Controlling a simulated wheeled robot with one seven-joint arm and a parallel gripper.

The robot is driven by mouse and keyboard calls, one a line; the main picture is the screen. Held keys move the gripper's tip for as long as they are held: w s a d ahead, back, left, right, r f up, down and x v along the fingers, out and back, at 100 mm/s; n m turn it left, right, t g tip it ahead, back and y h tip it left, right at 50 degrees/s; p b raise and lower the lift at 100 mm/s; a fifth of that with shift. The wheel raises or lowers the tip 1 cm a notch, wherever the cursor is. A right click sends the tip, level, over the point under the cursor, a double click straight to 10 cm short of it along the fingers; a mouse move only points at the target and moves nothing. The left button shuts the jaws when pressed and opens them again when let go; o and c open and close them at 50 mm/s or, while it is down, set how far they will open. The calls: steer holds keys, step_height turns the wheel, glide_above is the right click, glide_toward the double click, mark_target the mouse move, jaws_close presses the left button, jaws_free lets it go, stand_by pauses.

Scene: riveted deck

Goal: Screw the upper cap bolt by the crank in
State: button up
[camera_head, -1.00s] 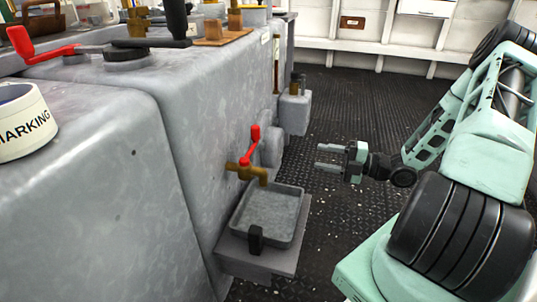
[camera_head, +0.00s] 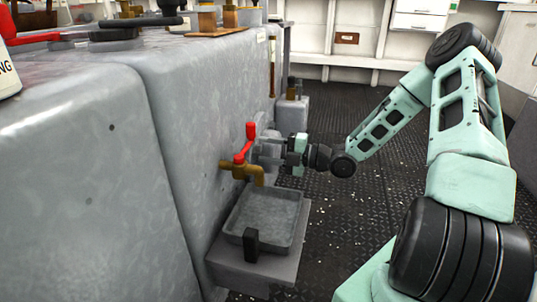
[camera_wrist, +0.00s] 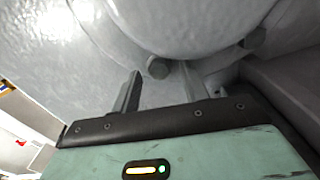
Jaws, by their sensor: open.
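A round grey cap (camera_wrist: 190,20) on the engine's side fills the top of the wrist view. A hex bolt head (camera_wrist: 158,68) shows at its edge, just beyond and between the fingertips of my gripper (camera_wrist: 160,78). A second bolt head (camera_wrist: 253,38) shows to the right. I cannot tell for sure which one is the upper bolt. My gripper is open and empty, with no clear contact on the bolt. In the head view my gripper (camera_head: 266,150) points left at the engine's side (camera_head: 190,110), just behind the red-handled tap; the bolts are hidden there.
The brass tap with a red lever (camera_head: 250,135) stands close in front of my fingers. A grey tray (camera_head: 262,222) sits on a ledge below it. A grey box-like part (camera_head: 292,112) lies farther back.

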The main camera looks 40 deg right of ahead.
jaws_close()
steer(key=shift+r+m+p, duration=0.15)
steer(key=shift+m+p, duration=0.15)
steer(key=shift+p, duration=0.3)
steer(key=m+p, duration=0.2)
steer(key=shift+r+p, duration=0.15)
steer(key=shift+p, duration=0.2)
steer(key=m+p, duration=0.3)
steer(key=p, duration=0.1)
steer(key=shift+m, duration=0.3)
steer(key=m+p, duration=0.4)
steer(key=shift+f+m+p, duration=0.15)
steer(key=shift+m+p, duration=0.5)
steer(key=shift+m, duration=0.3)
steer(key=shift+f+m+p, duration=0.15)
steer(key=shift+m+p, duration=0.5)
steer(key=shift+m, duration=0.3)
steer(key=shift+d, duration=0.1)
